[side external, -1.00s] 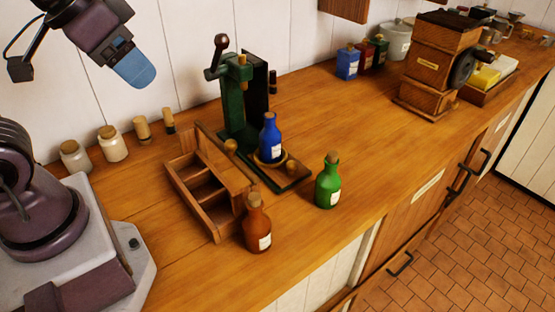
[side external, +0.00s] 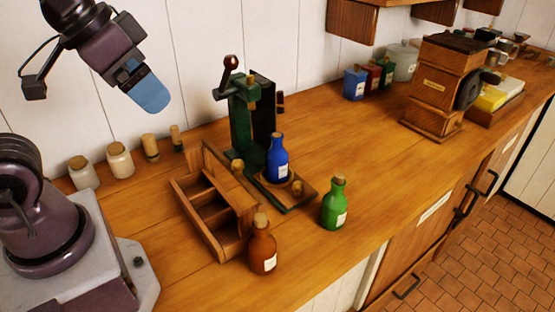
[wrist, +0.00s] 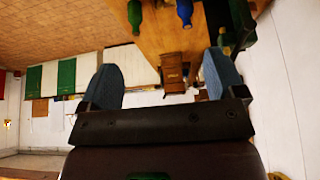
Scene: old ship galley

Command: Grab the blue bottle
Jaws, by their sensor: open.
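The blue bottle (side external: 277,160) stands upright with a cork and a pale label on the base of the green press (side external: 243,120). It also shows at the top edge of the wrist view (wrist: 184,10), partly cut off. My gripper (side external: 150,93) is open and empty, high above the counter at the left, well apart from the bottle. In the wrist view its two blue fingers stand wide apart (wrist: 163,75) with nothing held between them.
A green bottle (side external: 334,205) stands right of the press, and a brown bottle (side external: 262,248) stands in front of a wooden compartment box (side external: 205,215). Several corked jars line the wall. A wooden grinder (side external: 437,85) stands farther right. The counter between press and grinder is clear.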

